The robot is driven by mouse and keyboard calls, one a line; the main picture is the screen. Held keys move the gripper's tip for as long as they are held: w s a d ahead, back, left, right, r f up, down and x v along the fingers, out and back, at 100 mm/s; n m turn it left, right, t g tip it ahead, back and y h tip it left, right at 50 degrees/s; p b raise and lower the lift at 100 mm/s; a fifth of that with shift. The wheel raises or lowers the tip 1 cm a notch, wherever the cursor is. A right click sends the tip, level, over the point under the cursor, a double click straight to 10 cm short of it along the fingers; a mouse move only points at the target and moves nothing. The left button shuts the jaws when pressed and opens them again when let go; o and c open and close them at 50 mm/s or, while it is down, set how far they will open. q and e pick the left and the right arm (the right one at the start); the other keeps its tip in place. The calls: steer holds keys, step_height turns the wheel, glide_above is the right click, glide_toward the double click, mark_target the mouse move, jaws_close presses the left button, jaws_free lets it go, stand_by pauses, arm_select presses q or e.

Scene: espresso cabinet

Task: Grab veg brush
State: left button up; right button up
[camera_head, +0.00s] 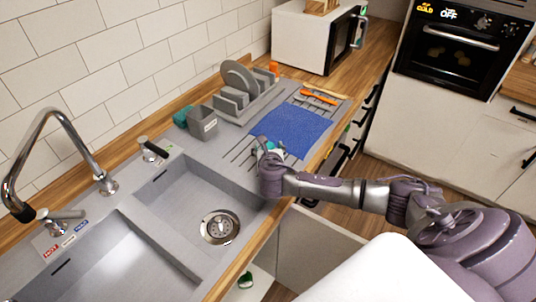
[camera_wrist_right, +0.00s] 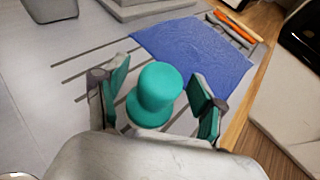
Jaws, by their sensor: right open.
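A teal, knob-shaped thing, which looks like the veg brush (camera_wrist_right: 157,94), stands upright on the grooved grey drainboard in the right wrist view. My right gripper (camera_wrist_right: 157,103) is open, with one teal-padded finger on each side of the brush. I see gaps between the pads and the brush. In the head view my right gripper (camera_head: 268,158) is over the drainboard beside the blue cloth and largely hides the brush. My left gripper is not in view.
A blue cloth (camera_head: 290,130) lies just beyond the gripper. Orange-handled utensils (camera_head: 319,97) lie farther back. A dish rack with plates (camera_head: 240,92), a grey holder (camera_head: 201,124) and a teal sponge (camera_head: 181,117) stand near the wall. The sink basin (camera_head: 185,195) is to the left.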

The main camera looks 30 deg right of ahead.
steer(key=shift+w+d+f, duration=0.1)
steer(key=shift+w, duration=0.05)
steer(key=shift+c, duration=1.2)
steer(key=c, duration=1)
steer(key=shift+c, duration=0.2)
